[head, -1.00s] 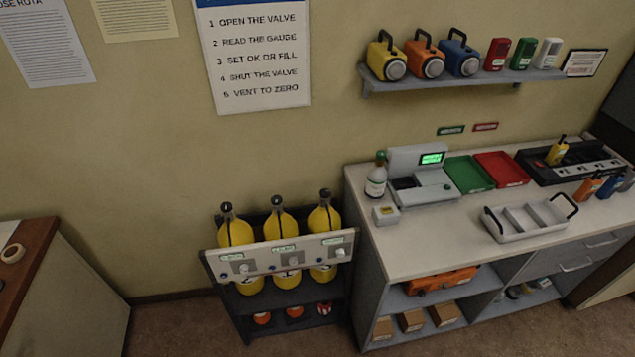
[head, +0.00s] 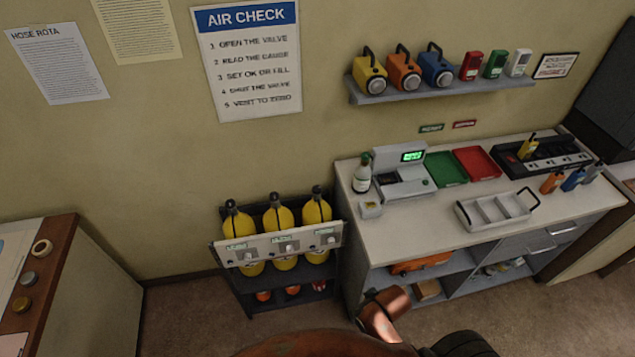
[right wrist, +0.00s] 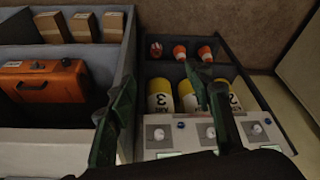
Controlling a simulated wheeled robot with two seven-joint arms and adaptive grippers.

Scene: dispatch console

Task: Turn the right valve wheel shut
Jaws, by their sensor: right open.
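Three yellow cylinders with black tops stand in a dark rack; the right cylinder (head: 317,212) is nearest the counter. A pale panel (head: 265,250) across their front carries three small knob-like wheels. The right valve wheel (head: 331,240) is at the panel's right end. In the right wrist view the rack appears turned around, so this wheel (right wrist: 158,133) is the leftmost. My right gripper (right wrist: 160,68) is open and empty, its dark fingers apart over the rack; contact with the wheel is not visible. The wheel's turn position is too small to read. My left gripper is not in view.
The grey counter unit (head: 352,270) stands close on the rack's right, with an orange case (right wrist: 40,85) and boxes on its shelves. Red-and-white items (right wrist: 180,52) sit on the rack's low shelf. Open floor (head: 185,315) lies left of the rack, before a wooden-edged desk (head: 60,240).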

